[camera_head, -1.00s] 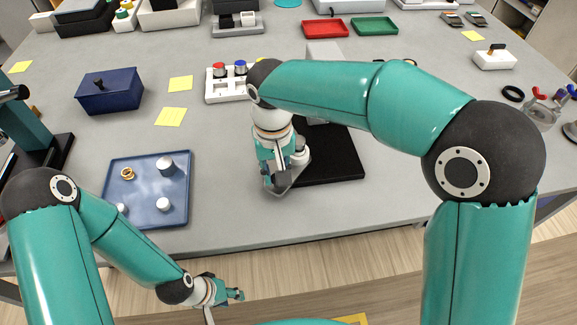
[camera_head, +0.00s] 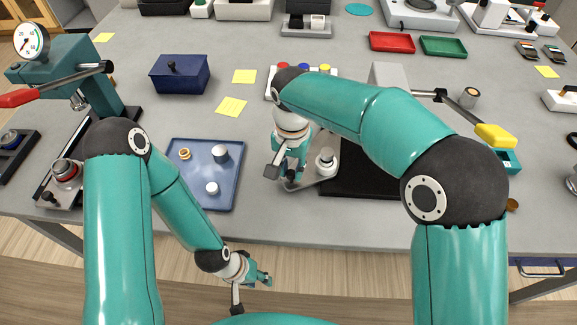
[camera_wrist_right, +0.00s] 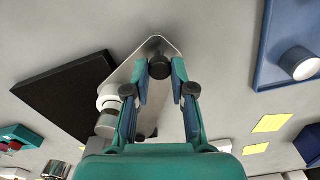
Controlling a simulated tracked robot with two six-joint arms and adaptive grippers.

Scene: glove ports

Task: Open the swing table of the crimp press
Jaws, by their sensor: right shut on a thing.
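The crimp press has a black base plate (camera_head: 365,182), a grey column (camera_head: 388,74) and a lever with a yellow handle (camera_head: 495,135). Its swing table is a grey plate (camera_head: 300,183) that sticks out to the left of the base. A round white and metal piece (camera_head: 326,161) stands on the plate. My right gripper (camera_head: 279,172) is shut on the dark knob (camera_wrist_right: 159,67) near the plate's tip, between both fingers in the right wrist view. My left gripper (camera_head: 252,284) is open and empty in front of the table edge. My right arm hides part of the press.
A blue tray (camera_head: 232,196) with small metal parts lies left of the swing table, a short gap away. A blue box (camera_head: 180,74) and yellow notes (camera_head: 231,107) lie behind it. A teal press with a gauge (camera_head: 32,40) and red-handled lever stands at the left.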

